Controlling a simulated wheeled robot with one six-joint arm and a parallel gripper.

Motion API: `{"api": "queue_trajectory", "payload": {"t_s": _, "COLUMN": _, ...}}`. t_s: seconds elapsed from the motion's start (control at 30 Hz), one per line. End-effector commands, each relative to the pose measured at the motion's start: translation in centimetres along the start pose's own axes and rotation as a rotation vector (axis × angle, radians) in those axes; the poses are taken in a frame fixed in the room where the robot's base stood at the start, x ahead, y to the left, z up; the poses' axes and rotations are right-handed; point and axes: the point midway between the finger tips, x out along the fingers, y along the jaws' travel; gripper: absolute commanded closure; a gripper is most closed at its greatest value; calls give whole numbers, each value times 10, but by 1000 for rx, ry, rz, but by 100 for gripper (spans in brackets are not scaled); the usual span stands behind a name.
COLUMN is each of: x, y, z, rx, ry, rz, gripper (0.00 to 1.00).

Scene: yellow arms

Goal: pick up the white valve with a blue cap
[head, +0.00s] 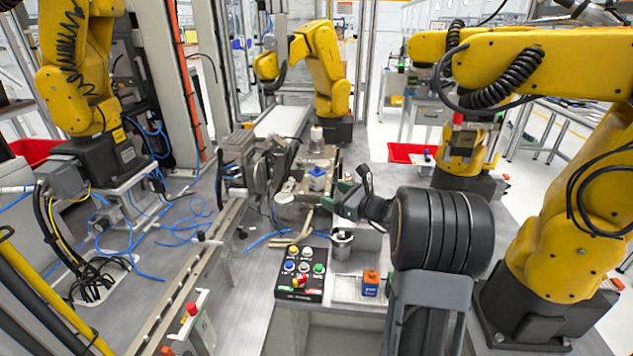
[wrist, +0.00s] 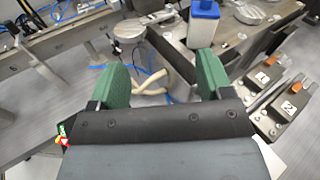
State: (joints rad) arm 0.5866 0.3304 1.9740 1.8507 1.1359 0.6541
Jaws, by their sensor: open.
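The white valve with a blue cap (head: 317,181) stands on the metal fixture in the middle of the table, just left of my gripper in the head view. In the wrist view the valve (wrist: 203,24) is at the top edge, beyond the right green finger, and its top is cut off. My gripper (head: 350,198) is open and empty, apart from the valve. Its two green fingers are spread wide in the wrist view (wrist: 162,75), with nothing held between them. My dark wrist hides part of the table in the head view.
A button panel (head: 301,268) and an orange-and-blue part (head: 371,284) lie nearer me. A metal cup (head: 342,244) stands below my gripper. Numbered fixtures (wrist: 285,108) are at the right in the wrist view. Machinery (head: 258,163) stands left of the valve.

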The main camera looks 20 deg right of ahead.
Motion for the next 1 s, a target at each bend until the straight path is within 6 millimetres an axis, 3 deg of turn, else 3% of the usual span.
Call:
{"api": "queue_trajectory", "payload": {"t_s": 0.1, "x": -5, "y": -30, "z": -9, "rx": 100, "ry": -53, "rz": -93, "gripper": 28}}
{"api": "queue_trajectory", "payload": {"t_s": 0.27, "x": 7, "y": -47, "z": -10, "rx": 152, "ry": -85, "rz": -140, "gripper": 28}}
{"api": "queue_trajectory", "payload": {"t_s": 0.6, "x": 62, "y": -56, "z": -5, "rx": 154, "ry": -86, "rz": -143, "gripper": 28}}
{"api": "queue_trajectory", "payload": {"t_s": 1.0, "x": 93, "y": -60, "z": 1, "rx": 152, "ry": -86, "rz": -141, "gripper": 28}}
